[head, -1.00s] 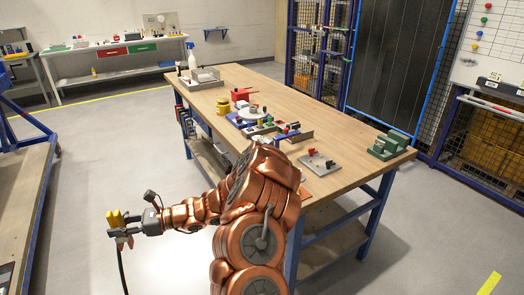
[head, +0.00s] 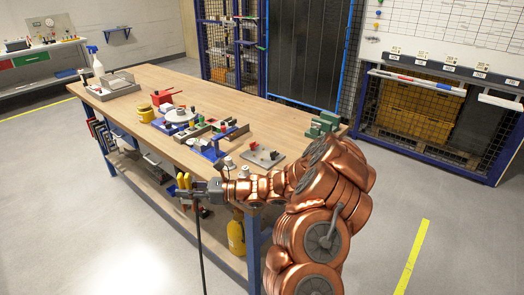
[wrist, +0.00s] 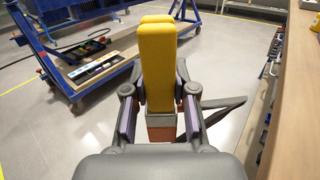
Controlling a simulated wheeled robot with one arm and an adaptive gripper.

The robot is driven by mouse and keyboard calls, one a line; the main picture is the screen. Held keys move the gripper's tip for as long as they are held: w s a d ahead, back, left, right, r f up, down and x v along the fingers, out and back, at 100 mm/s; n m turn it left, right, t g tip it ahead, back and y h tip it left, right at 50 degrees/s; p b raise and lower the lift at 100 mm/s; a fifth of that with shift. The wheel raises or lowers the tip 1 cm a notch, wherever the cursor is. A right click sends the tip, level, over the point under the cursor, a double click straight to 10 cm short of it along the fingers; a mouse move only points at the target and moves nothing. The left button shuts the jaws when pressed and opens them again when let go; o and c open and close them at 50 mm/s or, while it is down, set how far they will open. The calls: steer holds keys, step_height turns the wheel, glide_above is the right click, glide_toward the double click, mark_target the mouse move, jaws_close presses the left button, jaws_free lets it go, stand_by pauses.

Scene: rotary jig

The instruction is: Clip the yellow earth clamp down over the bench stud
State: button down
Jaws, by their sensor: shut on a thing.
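The yellow earth clamp (wrist: 157,62) is held in my gripper (wrist: 160,95) in the wrist view, its two yellow handles standing up between the fingers. In the head view the clamp (head: 183,181) shows at the end of my gripper (head: 187,188), with a dark cable hanging from it. My gripper is beside the near long side of the wooden bench, out over the floor. I cannot make out the bench stud for certain among the small fixtures on the bench top.
The wooden bench (head: 160,78) carries a blue rotary jig (head: 182,122), a yellow pot (head: 145,114), a grey plate with a red knob (head: 262,154) and a green block (head: 322,123). A spray bottle (head: 96,62) stands at its far end. Open floor lies left of the bench.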

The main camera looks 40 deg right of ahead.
steer(key=s+d+r+m+t+h+b, duration=0.1)
steer(key=d+r, duration=0.3)
steer(key=d, duration=0.6)
steer(key=s+d+r+m+t+h+b, duration=0.2)
steer(key=s+d+r+b, duration=0.1)
steer(key=d, duration=0.7)
step_height(320, 180, up, 2)
steer(key=shift+s+d+t+h+b, duration=0.2)
steer(key=shift+s+t+h+b, duration=0.15)
steer(key=shift+s, duration=0.25)
steer(key=shift+r+p, duration=0.15)
steer(key=shift+p, duration=0.3)
steer(key=shift+f+b, duration=0.9)
steer(key=shift+f, duration=3.1)
steer(key=shift+f, duration=0.55)
steer(key=c, duration=0.9)
jaws_free()
steer(key=shift+o, duration=0.2)
steer(key=shift+f, duration=0.1)
steer(key=shift+s, duration=0.1)
